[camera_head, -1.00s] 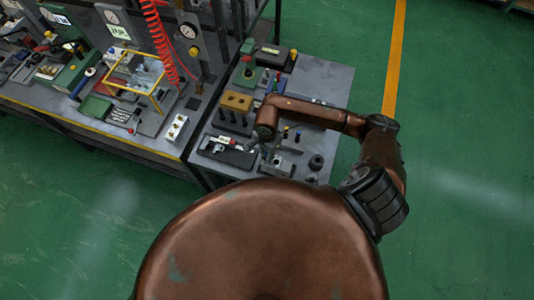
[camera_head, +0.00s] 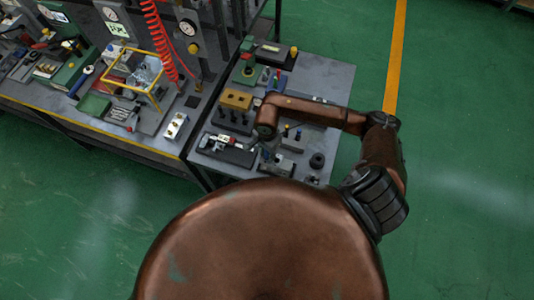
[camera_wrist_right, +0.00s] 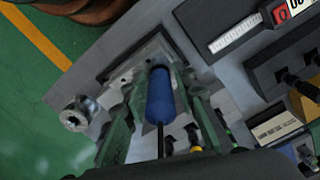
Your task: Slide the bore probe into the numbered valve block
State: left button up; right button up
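The bore probe (camera_wrist_right: 160,97) shows in the right wrist view as a blue handle with a thin dark rod running down the picture. My right gripper (camera_wrist_right: 164,82) has its green fingers on both sides of the blue handle, shut on it. A grey metal block (camera_wrist_right: 150,50), which may be the valve block, lies beyond the handle. In the head view, a grey block (camera_head: 277,168) sits at the near edge of the side table. My right wrist hides much of the gripper there. My left gripper is out of view.
A tan block (camera_head: 237,100) with holes stands above dark pegs. A round black part (camera_head: 317,160) stands at right. The long bench (camera_head: 140,146) adjoins on the left.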

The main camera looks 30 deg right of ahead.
jog(key=shift+o, duration=0.7)
jog(key=shift+r, duration=0.1)
jog(key=shift+r+p, duration=0.25)
jog(key=shift+p, duration=0.15)
notch_tip(320, 180, up, 12)
jog(key=shift+r+b, duration=0.25)
jog(key=shift+b, duration=0.7)
